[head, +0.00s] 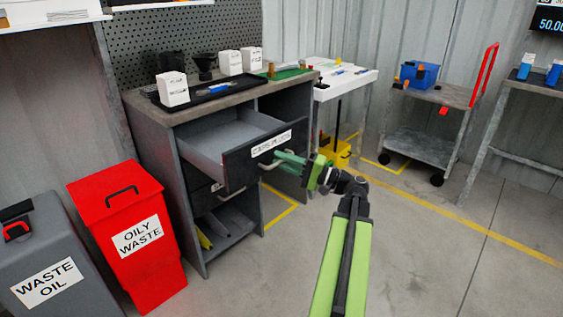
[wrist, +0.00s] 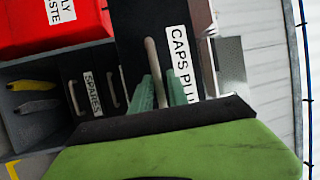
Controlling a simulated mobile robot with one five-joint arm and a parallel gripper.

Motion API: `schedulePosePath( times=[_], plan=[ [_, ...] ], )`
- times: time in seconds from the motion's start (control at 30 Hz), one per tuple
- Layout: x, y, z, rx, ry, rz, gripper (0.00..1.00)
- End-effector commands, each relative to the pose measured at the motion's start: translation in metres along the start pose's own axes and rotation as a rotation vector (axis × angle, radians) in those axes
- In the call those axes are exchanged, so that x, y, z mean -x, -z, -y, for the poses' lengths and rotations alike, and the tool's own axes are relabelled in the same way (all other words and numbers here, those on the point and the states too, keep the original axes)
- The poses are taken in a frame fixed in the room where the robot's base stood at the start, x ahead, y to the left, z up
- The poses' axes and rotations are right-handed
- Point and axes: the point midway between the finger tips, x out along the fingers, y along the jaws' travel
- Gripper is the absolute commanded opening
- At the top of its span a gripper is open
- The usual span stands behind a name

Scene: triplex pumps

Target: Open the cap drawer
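The cap drawer (head: 252,152) is the top drawer of the grey workbench cabinet. It stands pulled well out, and its empty-looking inside shows in the head view. Its dark front carries a white label beginning "CAPS, PLU", also seen in the wrist view (wrist: 181,65). My gripper (head: 281,160) is at the drawer's front. In the wrist view its green fingers (wrist: 160,88) lie on either side of the pale bar handle (wrist: 152,58), close against it, and appear shut on it.
A lower drawer labelled "SPARES" (wrist: 92,93) is below, with an open shelf (head: 228,228) under it. A red oily waste bin (head: 122,240) and a grey waste oil bin (head: 50,262) stand left. A cart (head: 440,95) stands back right. Floor to the right is clear.

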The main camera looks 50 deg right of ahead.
Motion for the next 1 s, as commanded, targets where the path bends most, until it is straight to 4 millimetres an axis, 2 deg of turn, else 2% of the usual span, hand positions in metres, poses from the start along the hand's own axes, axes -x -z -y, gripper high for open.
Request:
schedulePosePath(
  times=[0.23, 0.37, 0.47, 0.8, 1.0],
  plan=[
    [-0.004, -0.004, -0.001, -0.002, -0.001, 0.010, 0.20],
    [0.008, -0.004, -0.003, -0.001, -0.001, 0.009, 0.20],
    [0.031, -0.004, -0.004, 0.000, -0.001, 0.007, 0.20],
    [0.127, -0.001, -0.003, 0.000, -0.001, 0.005, 0.20],
    [0.162, -0.001, -0.002, -0.001, 0.000, 0.006, 0.20]
  ],
)
